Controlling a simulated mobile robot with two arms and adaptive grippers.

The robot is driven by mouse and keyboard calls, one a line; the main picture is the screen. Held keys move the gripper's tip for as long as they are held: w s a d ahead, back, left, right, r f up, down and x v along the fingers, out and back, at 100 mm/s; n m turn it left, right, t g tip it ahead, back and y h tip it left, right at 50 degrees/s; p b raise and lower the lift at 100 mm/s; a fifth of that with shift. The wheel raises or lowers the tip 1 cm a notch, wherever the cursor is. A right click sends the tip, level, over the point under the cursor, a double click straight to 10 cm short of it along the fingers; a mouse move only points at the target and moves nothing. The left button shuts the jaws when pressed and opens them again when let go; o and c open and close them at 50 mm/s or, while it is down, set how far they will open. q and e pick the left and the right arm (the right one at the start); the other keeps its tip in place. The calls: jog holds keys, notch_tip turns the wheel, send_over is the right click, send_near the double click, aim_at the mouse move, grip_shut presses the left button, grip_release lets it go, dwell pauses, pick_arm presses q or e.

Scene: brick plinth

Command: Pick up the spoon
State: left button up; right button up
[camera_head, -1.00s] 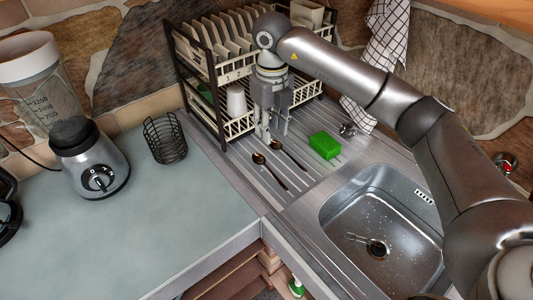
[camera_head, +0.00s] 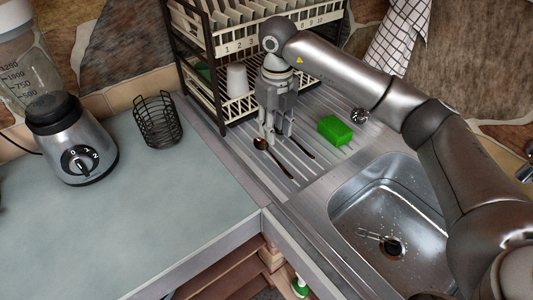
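Two dark spoons lie on the ribbed metal drainboard. The left spoon (camera_head: 276,161) shows its whole length, its bowl close to my gripper's left fingertip. Of the right spoon (camera_head: 303,150), only the handle shows clearly; its bowl end is hidden behind my gripper. My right gripper (camera_head: 280,140) points down over the bowl ends of the spoons, with its fingers apart. I cannot tell whether its fingertips touch a spoon. My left gripper is not in view.
A green sponge (camera_head: 335,130) lies right of the spoons. A dish rack (camera_head: 229,110) with a white cup (camera_head: 237,80) stands behind. The sink (camera_head: 343,215) is at the right. A wire basket (camera_head: 158,122) and blender (camera_head: 72,140) stand on the otherwise clear counter (camera_head: 150,215).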

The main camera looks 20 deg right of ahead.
send_over(273, 156)
notch_tip(273, 156, down, 4)
jog(key=shift+s+d+f+p, duration=0.1)
jog(key=shift+s+d+p, duration=0.05)
jog(key=shift+p, duration=0.25)
notch_tip(273, 156, down, 4)
jog(key=shift+f+p, duration=0.1)
jog(key=shift+p, duration=0.9)
jog(key=shift+f, duration=0.5)
grip_shut()
